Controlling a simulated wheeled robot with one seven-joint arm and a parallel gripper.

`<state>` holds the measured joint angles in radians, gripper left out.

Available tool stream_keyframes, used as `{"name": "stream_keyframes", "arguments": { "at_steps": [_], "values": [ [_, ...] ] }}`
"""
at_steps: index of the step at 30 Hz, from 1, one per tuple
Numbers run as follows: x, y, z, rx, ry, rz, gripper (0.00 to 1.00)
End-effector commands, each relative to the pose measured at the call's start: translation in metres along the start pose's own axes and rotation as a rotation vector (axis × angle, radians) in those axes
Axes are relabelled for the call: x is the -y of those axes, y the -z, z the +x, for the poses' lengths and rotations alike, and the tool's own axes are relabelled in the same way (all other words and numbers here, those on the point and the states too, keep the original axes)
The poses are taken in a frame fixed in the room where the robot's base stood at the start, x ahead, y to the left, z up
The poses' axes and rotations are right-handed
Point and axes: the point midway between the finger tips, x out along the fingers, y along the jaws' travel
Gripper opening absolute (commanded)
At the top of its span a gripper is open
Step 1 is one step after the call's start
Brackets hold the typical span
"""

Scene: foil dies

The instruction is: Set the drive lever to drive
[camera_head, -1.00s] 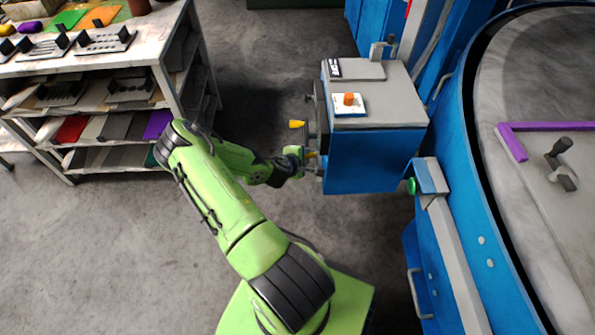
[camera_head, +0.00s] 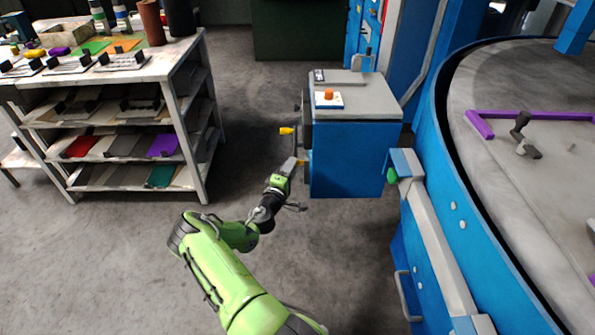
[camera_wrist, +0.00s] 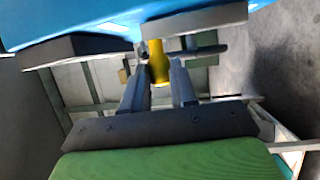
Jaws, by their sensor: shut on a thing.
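The blue control cabinet (camera_head: 350,160) has two yellow-ended levers on its left side. The upper yellow handle (camera_head: 287,131) sticks out to the left, clear of my gripper. My gripper (camera_head: 294,164) is at the lower yellow handle (camera_head: 302,161), close to the cabinet's side. In the wrist view, a yellow handle (camera_wrist: 158,55) stands between the two fingers of my gripper (camera_wrist: 159,75), which are shut on it. The fingers partly hide its lower part. I cannot read any lever marking.
An orange button (camera_head: 329,95) sits on the cabinet's grey top. A green button (camera_head: 393,175) is on the blue frame of a large round table (camera_head: 480,90) at right. A loaded shelf rack (camera_head: 190,125) stands at left. The grey floor between is clear.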

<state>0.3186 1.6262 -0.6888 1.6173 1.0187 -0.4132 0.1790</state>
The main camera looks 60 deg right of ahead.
Motion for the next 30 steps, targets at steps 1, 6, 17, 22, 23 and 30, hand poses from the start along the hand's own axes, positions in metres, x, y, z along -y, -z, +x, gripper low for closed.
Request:
{"name": "stream_keyframes", "arguments": {
  "at_steps": [1, 6, 17, 22, 23, 30],
  "values": [
    [0.0013, 0.0011, -0.0008, -0.002, -0.016, 0.006, 0.00],
    [0.0012, 0.0014, -0.0020, -0.001, -0.056, 0.022, 0.00],
    [0.0012, 0.0010, -0.0024, 0.000, -0.071, 0.028, 0.00],
    [0.0013, 0.0009, -0.0024, 0.000, -0.070, 0.028, 0.30],
    [0.0013, 0.0009, -0.0024, 0.000, -0.070, 0.028, 0.35],
    [0.0014, 0.0007, -0.0023, 0.001, -0.070, 0.027, 0.38]
  ]
}}
